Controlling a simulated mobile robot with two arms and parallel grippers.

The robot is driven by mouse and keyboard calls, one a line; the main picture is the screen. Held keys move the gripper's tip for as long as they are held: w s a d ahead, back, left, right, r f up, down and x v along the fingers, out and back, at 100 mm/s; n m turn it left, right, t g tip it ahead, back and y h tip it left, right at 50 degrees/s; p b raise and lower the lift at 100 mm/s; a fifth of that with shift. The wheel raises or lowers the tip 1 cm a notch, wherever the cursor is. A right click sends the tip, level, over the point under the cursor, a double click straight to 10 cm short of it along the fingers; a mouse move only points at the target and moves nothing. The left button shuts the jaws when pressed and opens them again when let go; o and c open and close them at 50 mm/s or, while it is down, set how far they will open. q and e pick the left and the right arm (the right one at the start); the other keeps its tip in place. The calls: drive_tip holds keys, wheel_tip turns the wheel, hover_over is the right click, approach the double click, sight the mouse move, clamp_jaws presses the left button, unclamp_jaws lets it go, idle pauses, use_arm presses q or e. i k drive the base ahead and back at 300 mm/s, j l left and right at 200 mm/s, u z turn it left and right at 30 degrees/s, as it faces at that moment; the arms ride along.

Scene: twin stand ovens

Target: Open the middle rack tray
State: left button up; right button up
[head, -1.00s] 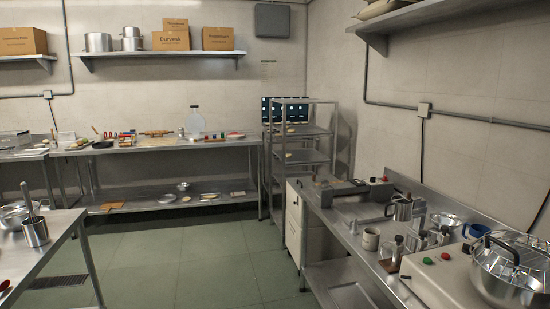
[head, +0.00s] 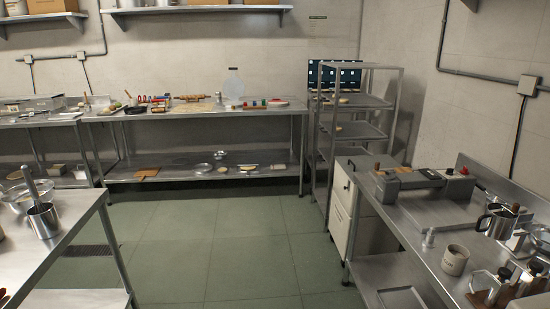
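A tall metal rack (head: 322,150) stands in the back right corner, between the back bench and the right counter. It holds several flat trays at different heights. A middle tray (head: 352,131) lies level inside the rack frame, with a pale item near its left side. An upper tray (head: 365,101) also bears a pale item. A lower tray (head: 330,156) is partly hidden by the cabinet and counter equipment. Neither of my grippers shows in the head view.
A white drawer cabinet (head: 342,218) stands in front of the rack under the right counter (head: 425,235). A left table (head: 75,215) holds a metal pot (head: 43,221). Green floor (head: 215,240) between them is clear. A long bench (head: 200,115) runs along the back wall.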

sight(353, 129)
drive_tip(key=i, duration=2.6)
drive_tip(key=i+z, duration=0.15)
drive_tip(key=i, duration=0.3)
drive_tip(key=i+j+z, duration=0.15)
drive_tip(key=i, duration=0.35)
drive_tip(key=i+j+z, duration=0.15)
drive_tip(key=i, duration=0.3)
drive_tip(key=i+j+z, duration=0.15)
drive_tip(key=i, duration=0.3)
